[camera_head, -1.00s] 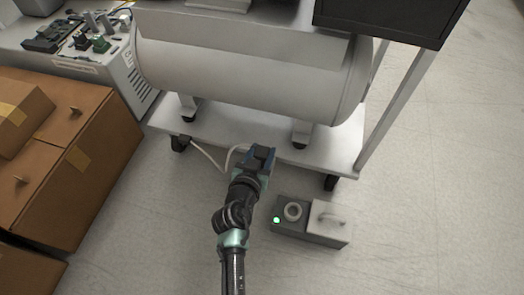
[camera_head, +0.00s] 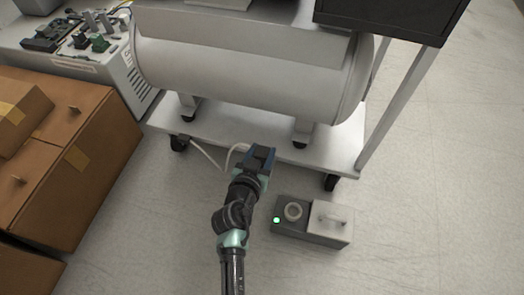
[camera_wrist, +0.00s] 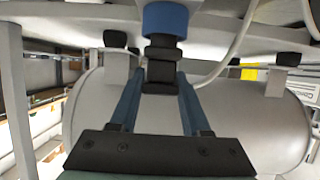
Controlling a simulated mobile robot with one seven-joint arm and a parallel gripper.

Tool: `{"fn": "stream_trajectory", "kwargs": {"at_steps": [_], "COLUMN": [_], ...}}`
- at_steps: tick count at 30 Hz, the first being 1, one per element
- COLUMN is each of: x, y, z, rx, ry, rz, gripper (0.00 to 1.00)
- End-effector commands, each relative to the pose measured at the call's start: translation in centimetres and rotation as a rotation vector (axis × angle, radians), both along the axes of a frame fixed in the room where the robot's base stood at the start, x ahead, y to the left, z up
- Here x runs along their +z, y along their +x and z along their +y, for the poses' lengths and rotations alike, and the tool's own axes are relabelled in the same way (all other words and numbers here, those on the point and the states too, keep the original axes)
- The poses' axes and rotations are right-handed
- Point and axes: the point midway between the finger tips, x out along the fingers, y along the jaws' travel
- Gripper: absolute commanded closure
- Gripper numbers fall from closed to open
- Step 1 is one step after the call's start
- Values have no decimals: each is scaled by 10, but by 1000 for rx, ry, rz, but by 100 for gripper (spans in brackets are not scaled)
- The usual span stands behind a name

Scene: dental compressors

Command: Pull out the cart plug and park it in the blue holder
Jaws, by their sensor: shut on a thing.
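My gripper (camera_head: 262,158) is low in front of the cart's bottom shelf in the head view. In the wrist view its two blue fingers (camera_wrist: 160,84) close on a black plug (camera_wrist: 163,52). The plug's far end meets a blue round piece (camera_wrist: 166,20), which looks like the blue holder. I cannot tell whether the plug is seated in it or only lines up with it. A pale cable (camera_head: 231,156) loops from near the gripper to the cart; a pale cable (camera_wrist: 232,48) also shows in the wrist view. The plug's tip is hidden.
The cart's lower shelf (camera_head: 225,128) carries a large grey tank (camera_head: 240,75) and stands on dark casters (camera_head: 331,183). A grey box (camera_head: 297,232) with a round socket and green light lies right of my arm. Cardboard boxes (camera_head: 100,205) stand left. Floor at right is clear.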

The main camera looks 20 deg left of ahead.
Motion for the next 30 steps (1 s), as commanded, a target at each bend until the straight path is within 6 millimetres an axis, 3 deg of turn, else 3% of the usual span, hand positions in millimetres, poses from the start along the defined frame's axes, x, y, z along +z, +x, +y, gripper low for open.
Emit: {"fn": "stream_trajectory", "kwargs": {"at_steps": [14, 15, 16, 30], "x": [-10, -8, -8, -4], "y": [0, 0, 0, -11], "z": [0, 0, 0, 0], "rx": [0, 0, 0, 0], "ry": [0, 0, 0, -1], "rz": [-1, -1, -1, 1], "gripper": [100, 46, 41, 41]}}
